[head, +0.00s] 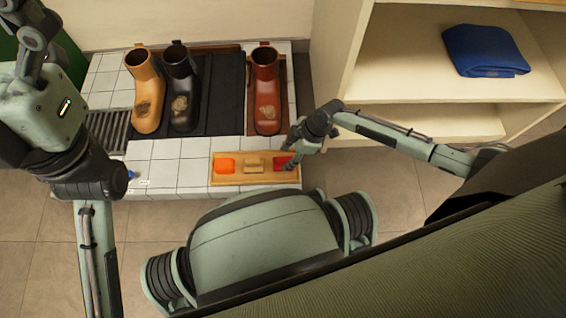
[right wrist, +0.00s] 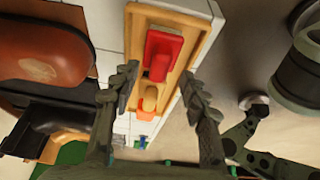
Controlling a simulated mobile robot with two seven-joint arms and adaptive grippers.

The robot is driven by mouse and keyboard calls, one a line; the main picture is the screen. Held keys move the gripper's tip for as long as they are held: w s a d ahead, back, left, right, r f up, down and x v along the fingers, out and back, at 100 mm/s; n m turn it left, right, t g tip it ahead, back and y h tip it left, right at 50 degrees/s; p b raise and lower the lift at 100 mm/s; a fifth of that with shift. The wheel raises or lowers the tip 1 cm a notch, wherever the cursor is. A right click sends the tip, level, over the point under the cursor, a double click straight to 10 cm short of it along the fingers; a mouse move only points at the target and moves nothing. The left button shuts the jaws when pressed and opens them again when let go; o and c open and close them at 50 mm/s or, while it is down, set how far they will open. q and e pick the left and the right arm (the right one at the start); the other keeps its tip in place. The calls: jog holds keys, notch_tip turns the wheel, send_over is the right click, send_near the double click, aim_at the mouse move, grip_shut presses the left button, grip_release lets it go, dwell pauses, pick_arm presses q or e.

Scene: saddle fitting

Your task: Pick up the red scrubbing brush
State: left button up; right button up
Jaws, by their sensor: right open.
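The red scrubbing brush (head: 284,162) lies at the right end of a wooden tray (head: 240,180). In the right wrist view, the red brush (right wrist: 163,48) is ahead of my fingertips, between their lines. My right gripper (head: 293,158) is over that end of the tray, and it partly covers the brush in the head view. In the right wrist view, my right gripper (right wrist: 160,88) has its fingers wide apart with nothing held. My left gripper (head: 32,38) is at the top left, close to the camera and cut off; its jaw state is unclear.
A shelf (head: 400,85) with a blue folded cloth (head: 484,50) stands right.

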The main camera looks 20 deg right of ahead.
aim_at(284, 159)
jog(key=x, duration=0.3)
jog(key=shift+f+b, duration=0.1)
jog(key=shift+b, duration=0.25)
jog(key=shift+c, duration=0.4)
grip_shut()
